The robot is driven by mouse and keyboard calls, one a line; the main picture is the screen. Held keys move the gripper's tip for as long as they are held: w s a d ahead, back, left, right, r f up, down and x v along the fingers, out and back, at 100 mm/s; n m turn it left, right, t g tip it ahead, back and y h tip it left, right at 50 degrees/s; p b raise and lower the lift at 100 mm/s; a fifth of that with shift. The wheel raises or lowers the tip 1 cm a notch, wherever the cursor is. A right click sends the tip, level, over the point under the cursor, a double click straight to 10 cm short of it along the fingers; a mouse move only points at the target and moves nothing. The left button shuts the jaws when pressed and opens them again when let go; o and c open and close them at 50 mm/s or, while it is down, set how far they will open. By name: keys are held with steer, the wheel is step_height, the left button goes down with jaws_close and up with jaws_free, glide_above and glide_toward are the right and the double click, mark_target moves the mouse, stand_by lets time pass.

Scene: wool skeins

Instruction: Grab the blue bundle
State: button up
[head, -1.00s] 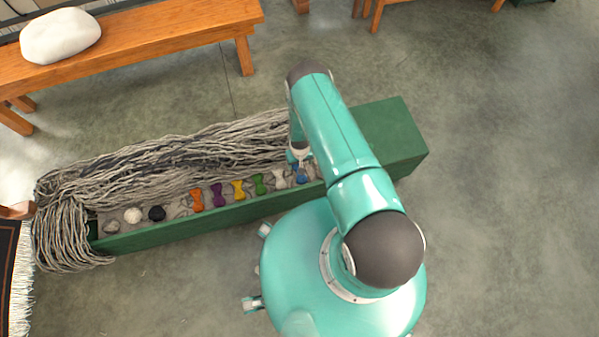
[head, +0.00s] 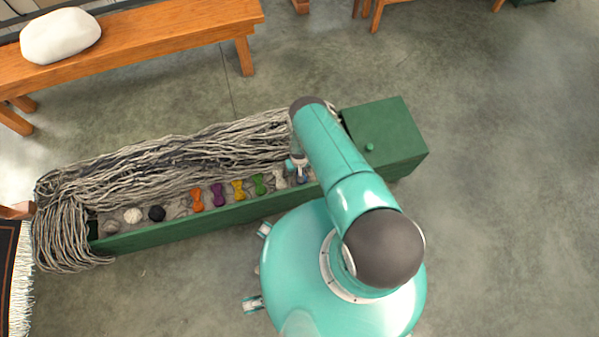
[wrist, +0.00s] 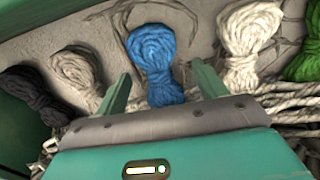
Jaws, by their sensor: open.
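The blue bundle (wrist: 154,58) is a twisted skein lying on the grey floor of the green trough. In the wrist view it lies between the two fingers of my gripper (wrist: 161,72), which stand apart on either side of it. Its lower end reaches close to the palm. The fingers are not closed on it. In the head view my gripper (head: 297,163) is over the right part of the trough, and my arm and gripper largely hide the blue bundle.
In the wrist view, a beige skein (wrist: 76,70) and black skein (wrist: 34,92) lie left; a cream skein (wrist: 248,45) and green skein (wrist: 306,62) lie right. Grey yarn (head: 200,150) fills the trough's back. A green box (head: 390,125) closes its right end.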

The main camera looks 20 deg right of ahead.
steer(key=c, duration=1.1)
steer(key=shift+o, duration=0.2)
steer(key=shift+r, duration=0.2)
